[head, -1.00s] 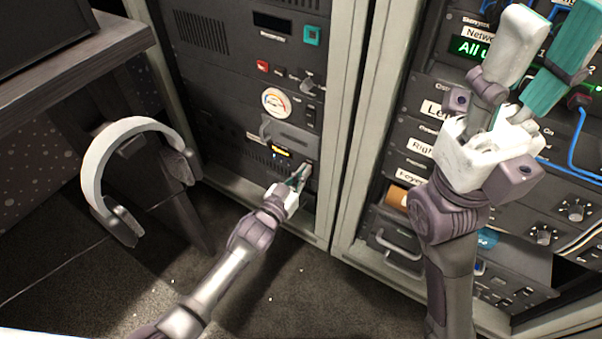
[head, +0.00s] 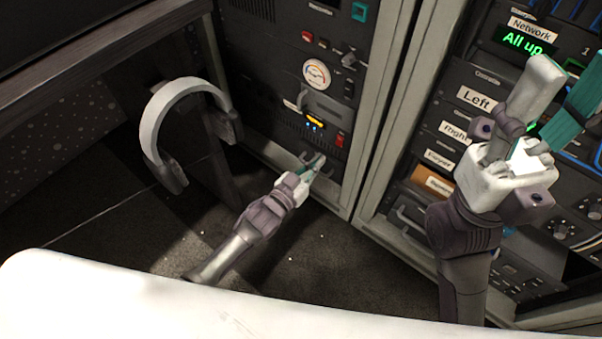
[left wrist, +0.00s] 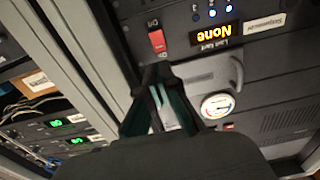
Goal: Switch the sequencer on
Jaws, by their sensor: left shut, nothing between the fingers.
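The sequencer panel (head: 290,124) is a dark unit low in the left rack, with a lit amber display (head: 315,121) and blue lights beneath it. In the left wrist view the display (left wrist: 212,33) reads "None". Its red rocker switch (head: 340,140) is uncovered and shows close in the left wrist view (left wrist: 157,40) between On and Off markings; I cannot tell which side is pressed. My left gripper (head: 319,160) is shut and empty, its tips just below the switch in the head view. My right gripper (head: 568,78) is open and empty before the right rack.
A handle (head: 322,105) sits above the display, with a round gauge (head: 316,74) higher up. White headphones (head: 180,115) hang at the left beside the desk (head: 100,62). The right rack (head: 465,125) holds several labelled units. Open floor lies below the left rack.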

